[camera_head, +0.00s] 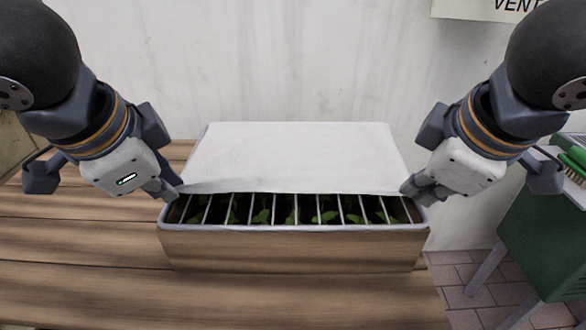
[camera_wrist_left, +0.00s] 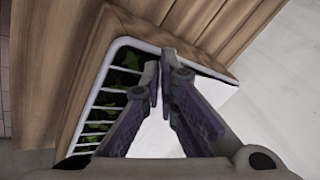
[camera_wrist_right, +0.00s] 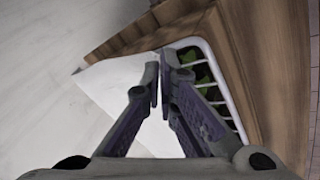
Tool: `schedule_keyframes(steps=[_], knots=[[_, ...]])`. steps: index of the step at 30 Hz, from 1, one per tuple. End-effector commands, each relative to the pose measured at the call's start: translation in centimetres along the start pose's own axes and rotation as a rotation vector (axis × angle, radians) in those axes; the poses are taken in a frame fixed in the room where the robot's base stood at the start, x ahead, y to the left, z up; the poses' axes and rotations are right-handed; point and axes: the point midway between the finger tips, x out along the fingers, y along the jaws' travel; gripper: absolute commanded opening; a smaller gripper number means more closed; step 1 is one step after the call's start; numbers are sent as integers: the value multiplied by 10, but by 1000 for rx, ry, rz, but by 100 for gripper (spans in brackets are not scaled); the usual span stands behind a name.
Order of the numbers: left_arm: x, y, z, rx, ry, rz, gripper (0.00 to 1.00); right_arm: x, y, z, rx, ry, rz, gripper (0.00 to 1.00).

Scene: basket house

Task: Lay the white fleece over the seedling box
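The seedling box (camera_head: 290,250) is wooden with a pale rim and stands on the table. The white fleece (camera_head: 295,158) covers its back part. The front strip is bare, showing pale crossbars and green seedlings (camera_head: 262,215). My left gripper (camera_head: 175,191) is at the fleece's front left corner, near the box rim. My right gripper (camera_head: 407,190) is at its front right corner. In the left wrist view the fingers (camera_wrist_left: 161,68) are closed together at the fleece edge. In the right wrist view the fingers (camera_wrist_right: 162,72) look the same. The pinched cloth itself is mostly hidden.
The plank table (camera_head: 80,265) has free room left of and in front of the box. A pale wall stands close behind. To the right, beyond a gap with tiled floor (camera_head: 475,285), is a green cabinet (camera_head: 545,235) with a green brush (camera_head: 572,158) on top.

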Motion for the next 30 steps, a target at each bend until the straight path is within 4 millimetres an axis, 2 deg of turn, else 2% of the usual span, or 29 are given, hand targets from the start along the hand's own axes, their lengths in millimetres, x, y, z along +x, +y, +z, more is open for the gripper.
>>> schedule_keyframes(steps=[9, 14, 25, 30], knots=[[1, 4, 3, 0, 3, -6, 0, 1, -4, 3, 0, 3, 6, 0], [1, 4, 3, 0, 2, -5, 36, 1, -4, 3, 0, 2, 5, 36], [0, 4, 3, 0, 2, -4, 37, 0, -5, 3, 0, 2, 4, 37], [-32, 1, 0, -1, 6, -5, 37, -32, -1, 0, 1, 6, 5, 37]])
